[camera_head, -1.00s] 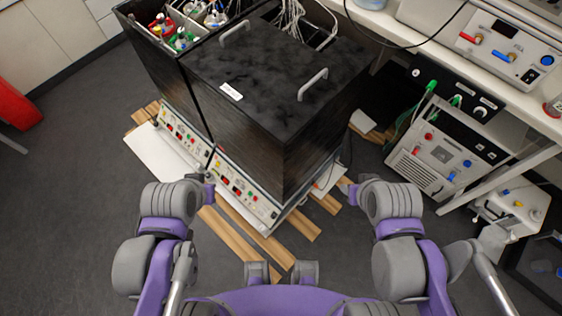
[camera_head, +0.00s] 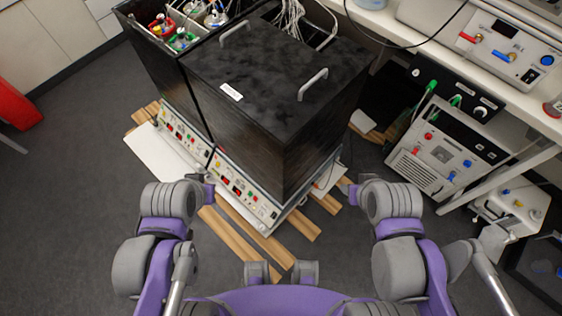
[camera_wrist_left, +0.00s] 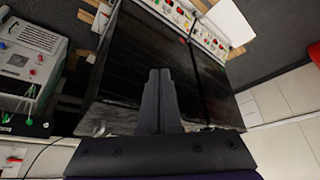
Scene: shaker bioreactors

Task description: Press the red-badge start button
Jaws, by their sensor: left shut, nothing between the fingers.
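Two dark shaker boxes stand side by side, each with a pale control panel low on its front. The left panel (camera_head: 184,138) and the right panel (camera_head: 242,190) carry small buttons and red displays; the red-badge start button is too small to pick out. Both panels also show at the top of the left wrist view, one of them at its upper middle (camera_wrist_left: 178,13). My left gripper (camera_head: 209,188) is near the right panel's left end, contact unclear. In the left wrist view my left gripper (camera_wrist_left: 160,72) is shut and empty. My right gripper (camera_head: 347,187) is right of the boxes, its fingers unclear.
The closed black lid (camera_head: 275,75) has two handles. The left box is open, with several capped vessels (camera_head: 182,38) inside. Wooden slats (camera_head: 235,240) lie beneath. A bench with instruments (camera_head: 508,45) stands at the right.

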